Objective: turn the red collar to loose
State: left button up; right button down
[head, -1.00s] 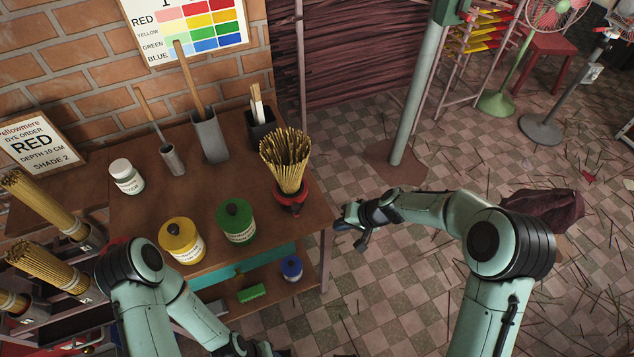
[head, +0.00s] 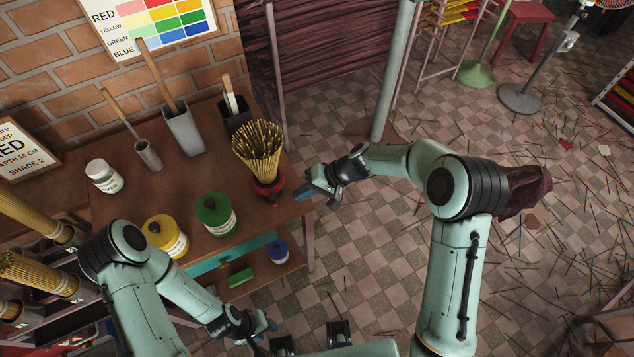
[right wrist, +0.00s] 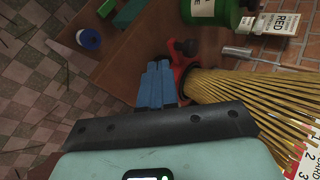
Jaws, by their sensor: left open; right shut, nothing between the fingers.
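The red collar (head: 267,190) sits at the table's front right corner, around the base of an upright bundle of tan sticks (head: 258,145). In the right wrist view the collar (right wrist: 180,68) shows just beyond my fingertips, with a dark knob (right wrist: 186,46) on it. My right gripper (head: 304,194) is shut and empty, to the right of the collar. Its blue fingertips (right wrist: 158,82) point at the collar and overlap it in the right wrist view; I cannot tell whether they touch. My left gripper (head: 264,328) is open and low, in front of the table.
Yellow (head: 165,236) and green (head: 215,214) tins stand left of the collar. A white jar (head: 103,176), grey holders (head: 184,132) and a dark brush box (head: 236,115) stand behind. A blue pot (head: 277,252) is on the lower shelf.

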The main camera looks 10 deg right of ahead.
aim_at(273, 196)
pick_arm(q)
jog(key=shift+w+r+p, duration=0.4)
jog(key=shift+w+r, duration=0.05)
jog(key=shift+r, duration=0.2)
pick_arm(e)
jog(key=a, duration=0.3)
jog(key=shift+w+a+r, duration=0.15)
jog(key=shift+w+a, duration=0.1)
jog(key=shift+a, duration=0.15)
pick_arm(q)
jog(key=shift+f, duration=0.1)
